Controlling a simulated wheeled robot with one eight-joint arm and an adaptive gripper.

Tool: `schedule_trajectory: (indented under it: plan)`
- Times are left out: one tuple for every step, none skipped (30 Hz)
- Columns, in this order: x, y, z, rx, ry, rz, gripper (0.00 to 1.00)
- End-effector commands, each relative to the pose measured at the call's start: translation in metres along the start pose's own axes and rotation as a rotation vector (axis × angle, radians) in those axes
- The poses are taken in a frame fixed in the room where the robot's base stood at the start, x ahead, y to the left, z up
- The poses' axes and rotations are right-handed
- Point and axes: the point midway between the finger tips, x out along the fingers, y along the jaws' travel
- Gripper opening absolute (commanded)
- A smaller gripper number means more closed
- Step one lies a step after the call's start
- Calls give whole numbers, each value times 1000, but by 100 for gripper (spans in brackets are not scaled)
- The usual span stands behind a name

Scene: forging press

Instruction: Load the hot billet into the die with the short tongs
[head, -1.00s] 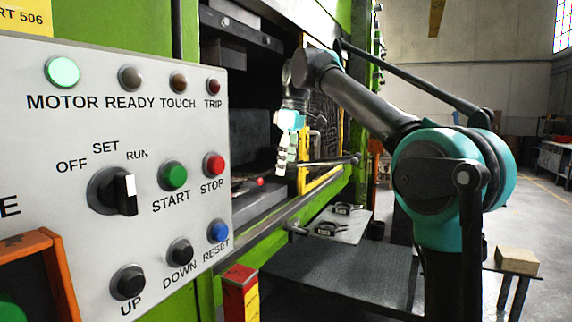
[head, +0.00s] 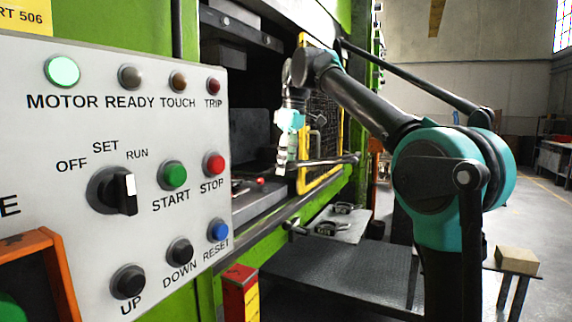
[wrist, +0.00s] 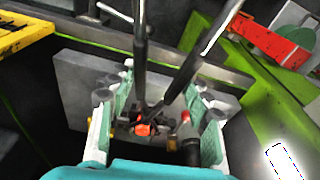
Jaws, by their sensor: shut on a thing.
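My gripper (wrist: 158,125) is shut on the short tongs, in front of the press opening; it also shows in the head view (head: 284,163). The tongs (wrist: 140,60) have two long dark handles, which run up out of the wrist view and right of my gripper in the head view (head: 328,161). A small glowing orange piece, seemingly the hot billet (wrist: 142,129), shows at the lower end of the tongs. I cannot tell whether the tongs clamp it or whether it touches the die. The die is largely hidden behind my gripper and the control panel.
A red-tipped fitting (wrist: 185,117) shows close by the tongs. A yellow guard frame (head: 303,110) stands just behind my gripper. The grey control panel (head: 140,85) covers the left. A side table (head: 345,225) holds dark tools.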

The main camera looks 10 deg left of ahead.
Motion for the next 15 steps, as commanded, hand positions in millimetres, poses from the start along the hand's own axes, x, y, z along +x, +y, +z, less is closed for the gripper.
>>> schedule_trajectory:
  plan:
    - [0,0,0,0,0,0,41]
    - [0,0,0,0,0,0,41]
    - [0,0,0,0,0,0,41]
    - [0,0,0,0,0,0,41]
    - [0,0,0,0,0,0,41]
    - [0,0,0,0,0,0,41]
    - [0,0,0,0,0,0,41]
    - [0,0,0,0,0,0,41]
    - [0,0,0,0,0,0,41]
    - [0,0,1,0,0,0,41]
    - [-1,0,1,0,0,0,41]
    - [-1,0,2,0,0,0,41]
    - [-1,0,3,1,0,0,41]
    - [-1,0,3,1,0,0,41]
    - [-2,0,4,1,0,0,41]
